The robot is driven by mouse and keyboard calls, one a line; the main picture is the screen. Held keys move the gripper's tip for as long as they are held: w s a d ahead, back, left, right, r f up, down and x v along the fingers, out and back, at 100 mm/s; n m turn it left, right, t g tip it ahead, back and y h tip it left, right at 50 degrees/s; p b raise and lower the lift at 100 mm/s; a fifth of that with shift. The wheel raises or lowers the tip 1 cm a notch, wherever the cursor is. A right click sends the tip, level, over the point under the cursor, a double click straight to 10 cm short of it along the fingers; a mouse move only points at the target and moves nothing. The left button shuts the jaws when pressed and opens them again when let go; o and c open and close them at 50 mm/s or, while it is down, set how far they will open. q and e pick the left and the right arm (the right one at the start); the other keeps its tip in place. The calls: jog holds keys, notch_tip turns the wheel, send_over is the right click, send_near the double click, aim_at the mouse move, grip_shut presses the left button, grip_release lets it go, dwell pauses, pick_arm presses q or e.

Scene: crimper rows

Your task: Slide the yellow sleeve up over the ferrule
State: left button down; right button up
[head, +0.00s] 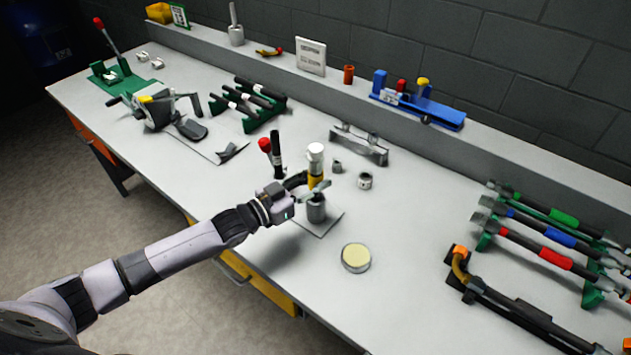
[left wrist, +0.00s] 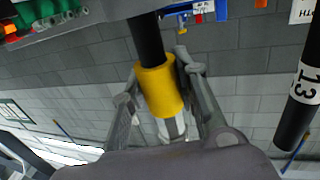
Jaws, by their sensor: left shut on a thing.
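The yellow sleeve (head: 316,181) sits around an upright piece held in a grey cup-like holder (head: 317,210) in the head view. The pale ferrule (head: 315,153) stands out above it. My left gripper (head: 313,190) comes in from the left and is shut on the sleeve. In the left wrist view the yellow sleeve (left wrist: 157,88) is between the two fingers. A black hose (left wrist: 146,40) leaves one end and the silver-white ferrule (left wrist: 172,128) shows at the other. How far the sleeve overlaps the ferrule is unclear. My right gripper is not in view.
A round pale-topped tin (head: 356,257) and small metal rings (head: 365,181) lie nearby. Crimpers (head: 556,260) fill the right side.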

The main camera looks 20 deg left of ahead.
pick_arm(q)
jog(key=shift+r, duration=0.1)
jog(key=c, duration=1.2)
grip_release()
jog(key=v, duration=1.2)
